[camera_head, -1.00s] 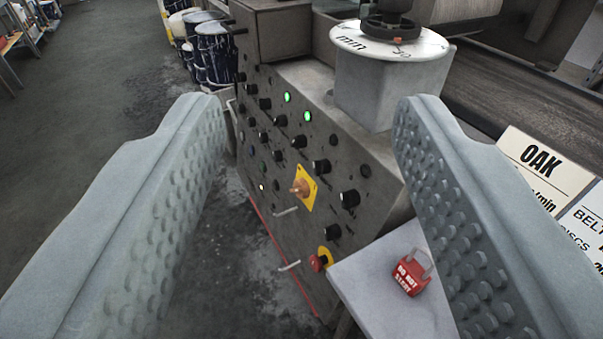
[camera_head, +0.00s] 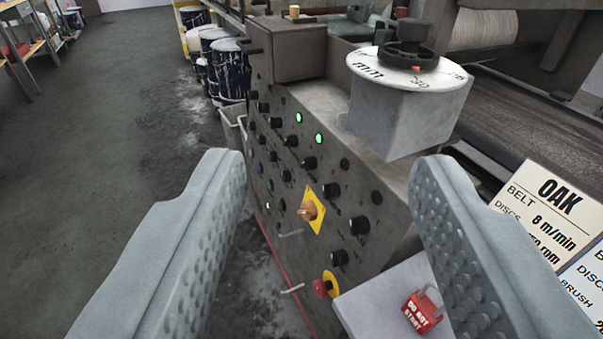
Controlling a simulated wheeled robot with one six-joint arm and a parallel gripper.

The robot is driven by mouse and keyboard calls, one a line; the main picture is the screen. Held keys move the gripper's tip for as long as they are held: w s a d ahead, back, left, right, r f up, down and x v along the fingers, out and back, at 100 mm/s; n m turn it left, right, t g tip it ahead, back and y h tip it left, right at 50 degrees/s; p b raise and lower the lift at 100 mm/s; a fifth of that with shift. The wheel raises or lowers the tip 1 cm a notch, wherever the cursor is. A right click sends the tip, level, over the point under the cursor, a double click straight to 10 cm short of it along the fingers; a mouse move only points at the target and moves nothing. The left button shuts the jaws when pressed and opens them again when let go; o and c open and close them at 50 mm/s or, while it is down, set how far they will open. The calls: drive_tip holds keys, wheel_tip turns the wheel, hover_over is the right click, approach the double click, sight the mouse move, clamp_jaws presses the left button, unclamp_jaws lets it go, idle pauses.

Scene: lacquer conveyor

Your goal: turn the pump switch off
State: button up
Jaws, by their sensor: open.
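The control panel (camera_head: 298,232) is a grey slanted face with rows of black knobs, two lit green lamps (camera_head: 319,138) and a small pale light low on its left. An orange switch handle (camera_head: 309,210) sits on a yellow plate in the middle. Which knob is the pump switch I cannot tell; the labels are too small to read. My gripper (camera_head: 334,172) is open and empty, its two grey studded fingers on either side of the panel in the picture. The fingers appear apart from the knobs, and the right finger hides part of the machine's right side.
A red emergency button (camera_head: 322,287) is low on the panel. A red "DO NOT START" padlock (camera_head: 423,309) lies on a pale shelf (camera_head: 375,300). A handwheel (camera_head: 404,57) tops a dial box. Signs (camera_head: 546,212) stand right. Open floor (camera_head: 100,130) lies left.

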drive_tip(key=w+a+f+n+g+h, duration=0.1)
drive_tip(key=w+a+f+n+g, duration=0.25)
drive_tip(key=w+f+g, duration=0.6)
drive_tip(key=n+h, duration=1.1)
drive_tip(key=h, duration=0.4)
approach(301, 166)
drive_tip(key=x, duration=0.9)
drive_tip(key=shift+d+r, duration=0.1)
drive_tip(key=c, duration=1)
